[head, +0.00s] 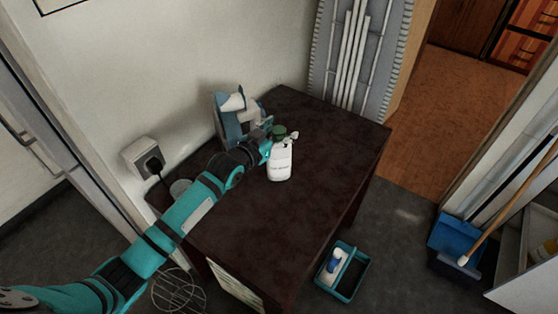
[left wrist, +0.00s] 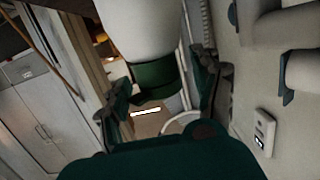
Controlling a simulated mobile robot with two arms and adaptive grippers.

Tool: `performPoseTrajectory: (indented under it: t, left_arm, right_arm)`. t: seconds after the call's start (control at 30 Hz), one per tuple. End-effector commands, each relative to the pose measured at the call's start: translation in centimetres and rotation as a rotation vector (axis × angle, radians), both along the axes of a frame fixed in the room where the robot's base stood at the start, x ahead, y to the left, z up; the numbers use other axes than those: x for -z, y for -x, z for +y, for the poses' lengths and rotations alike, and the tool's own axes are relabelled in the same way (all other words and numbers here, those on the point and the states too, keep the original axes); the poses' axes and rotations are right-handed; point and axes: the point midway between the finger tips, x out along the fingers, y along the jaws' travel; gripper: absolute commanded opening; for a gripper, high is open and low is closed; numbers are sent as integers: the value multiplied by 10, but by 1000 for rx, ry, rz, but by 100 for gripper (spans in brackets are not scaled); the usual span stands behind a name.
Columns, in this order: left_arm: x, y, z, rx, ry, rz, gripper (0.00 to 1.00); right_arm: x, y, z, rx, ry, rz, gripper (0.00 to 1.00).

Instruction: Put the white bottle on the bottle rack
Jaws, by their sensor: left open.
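The white bottle (head: 282,164) with a dark label line and a green cap (head: 279,132) shows upright above the dark brown table. My left gripper (head: 269,146) is at its upper left side, near the cap. In the left wrist view the white bottle (left wrist: 150,30) and its green cap lie between the two spread fingers of my left gripper (left wrist: 160,92). The fingers are open; whether they touch the bottle I cannot tell. A blue rack (head: 227,122) with white items stands by the wall behind the gripper. My right gripper is not in view.
The dark table top (head: 335,130) is clear to the right. A wall socket (head: 148,158) with a plug is at left. A teal caddy (head: 345,290) with a bottle, a wire basket (head: 180,292) and a blue dustpan (head: 455,240) are on the floor.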

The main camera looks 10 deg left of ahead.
Motion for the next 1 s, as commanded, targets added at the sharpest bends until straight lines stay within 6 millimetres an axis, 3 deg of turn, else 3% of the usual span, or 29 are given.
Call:
performPoseTrajectory:
  t: [0.1,0.6,1.0]
  left_arm:
    - [0,0,0,0,0,0,66]
    - [0,1,0,0,0,1,0]
    - [-2,0,0,0,2,-4,0]
  right_arm:
    - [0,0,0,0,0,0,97]
    - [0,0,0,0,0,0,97]
    - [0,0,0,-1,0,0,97]
